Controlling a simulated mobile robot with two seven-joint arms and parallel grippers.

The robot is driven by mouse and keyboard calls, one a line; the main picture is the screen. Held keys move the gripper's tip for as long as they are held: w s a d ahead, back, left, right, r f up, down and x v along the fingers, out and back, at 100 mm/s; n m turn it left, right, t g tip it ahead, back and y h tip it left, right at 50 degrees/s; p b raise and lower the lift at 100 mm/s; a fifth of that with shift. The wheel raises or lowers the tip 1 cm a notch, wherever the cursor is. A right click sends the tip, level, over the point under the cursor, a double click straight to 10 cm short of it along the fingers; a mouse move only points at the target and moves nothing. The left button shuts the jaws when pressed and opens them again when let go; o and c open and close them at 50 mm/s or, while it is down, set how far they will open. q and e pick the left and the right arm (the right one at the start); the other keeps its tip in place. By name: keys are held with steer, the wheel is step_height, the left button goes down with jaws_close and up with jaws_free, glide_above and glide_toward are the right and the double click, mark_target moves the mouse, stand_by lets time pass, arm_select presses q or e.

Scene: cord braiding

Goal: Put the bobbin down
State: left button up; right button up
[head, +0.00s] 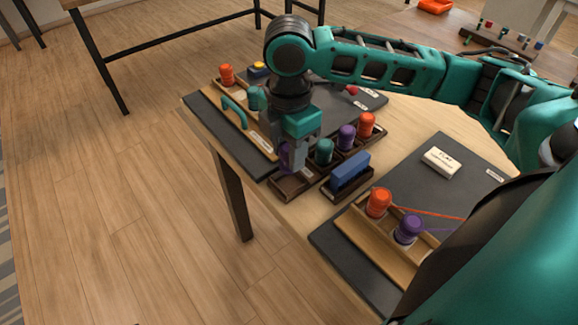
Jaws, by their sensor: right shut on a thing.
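My right gripper (292,163) points down and is shut on a purple bobbin (285,158). The fingers hide part of that bobbin. It is over or in the near left compartment of a dark wooden rack (290,186) at the table's front edge. I cannot tell whether it touches the compartment floor. In the same row stand a teal bobbin (323,151), another purple bobbin (346,138) and an orange bobbin (367,124). My left gripper is not in view.
A blue block (350,171) sits in a holder right of the rack. A wooden tray (371,244) at the front right holds an orange bobbin (379,201) and a purple bobbin (410,228) with cords. A white labelled block (441,161) lies on the dark mat (468,165).

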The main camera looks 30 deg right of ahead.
step_height(320, 180, down, 4)
steer(key=shift+r+b, duration=0.25)
steer(key=shift+b, duration=0.2)
steer(key=shift+f, duration=0.4)
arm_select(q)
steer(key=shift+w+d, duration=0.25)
arm_select(e)
steer(key=shift+f, duration=0.25)
steer(key=o, duration=1)
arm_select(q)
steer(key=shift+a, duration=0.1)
arm_select(e)
steer(key=shift+o, duration=0.2)
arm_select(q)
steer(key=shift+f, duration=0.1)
arm_select(e)
steer(key=shift+r, duration=0.1)
